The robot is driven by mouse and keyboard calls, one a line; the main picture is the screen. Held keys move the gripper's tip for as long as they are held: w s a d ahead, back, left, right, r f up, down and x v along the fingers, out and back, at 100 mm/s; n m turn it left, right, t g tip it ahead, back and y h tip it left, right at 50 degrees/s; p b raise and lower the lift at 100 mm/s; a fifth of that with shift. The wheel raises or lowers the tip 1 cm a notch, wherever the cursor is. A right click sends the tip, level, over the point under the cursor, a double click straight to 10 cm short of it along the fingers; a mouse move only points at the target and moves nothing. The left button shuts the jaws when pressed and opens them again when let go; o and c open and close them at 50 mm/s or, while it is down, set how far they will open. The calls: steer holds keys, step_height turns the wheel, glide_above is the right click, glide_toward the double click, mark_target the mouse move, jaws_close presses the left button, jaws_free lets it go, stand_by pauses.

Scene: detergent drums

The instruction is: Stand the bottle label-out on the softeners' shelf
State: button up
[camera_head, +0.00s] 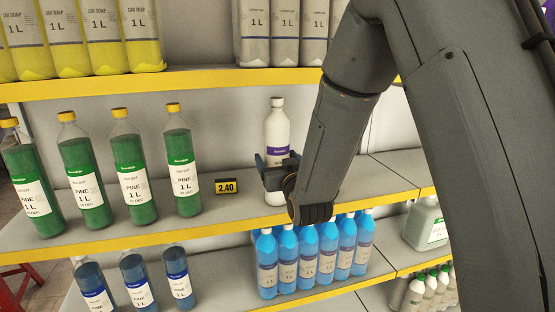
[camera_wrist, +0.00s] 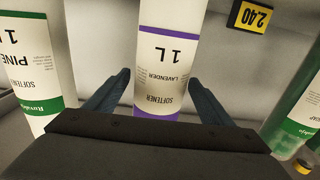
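The white softener bottle (camera_head: 277,128) with a purple-banded lavender label is upright at the middle shelf (camera_head: 225,205), right of the price tag. Its base appears to rest on the shelf. In the wrist view the bottle (camera_wrist: 166,62) appears upside down, with its label facing my gripper and the aisle side. My gripper (camera_head: 276,162) is at its lower half, one finger on each side. In the wrist view the fingers (camera_wrist: 158,80) look spread, with a narrow gap at the left and none clear at the right. My gripper hides part of the bottle.
Several green pine bottles (camera_head: 130,166) stand to the left, beside the 2.40 price tag (camera_head: 227,186). A white pine softener bottle (camera_wrist: 32,65) stands close on the bottle's other side, hidden by my arm in the head view. Blue bottles (camera_head: 307,254) fill the shelf below.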

steer(key=shift+r, duration=0.1)
steer(key=shift+s, duration=0.2)
steer(key=v, duration=1.2)
steer(key=s+d+f+m+g+h, duration=0.2)
steer(key=s+d+f+g+h, duration=0.2)
steer(key=d+f+g, duration=0.6)
steer(key=s+d+f+g, duration=0.2)
steer(key=s+d+g, duration=0.1)
steer(key=s, duration=0.5)
steer(key=s+d+f+m+g+h, duration=0.1)
steer(key=s+d+f+g, duration=0.1)
steer(key=s, duration=0.7)
steer(key=shift+d+g, duration=0.7)
steer(key=shift+d, duration=0.25)
steer(key=shift+f, duration=0.15)
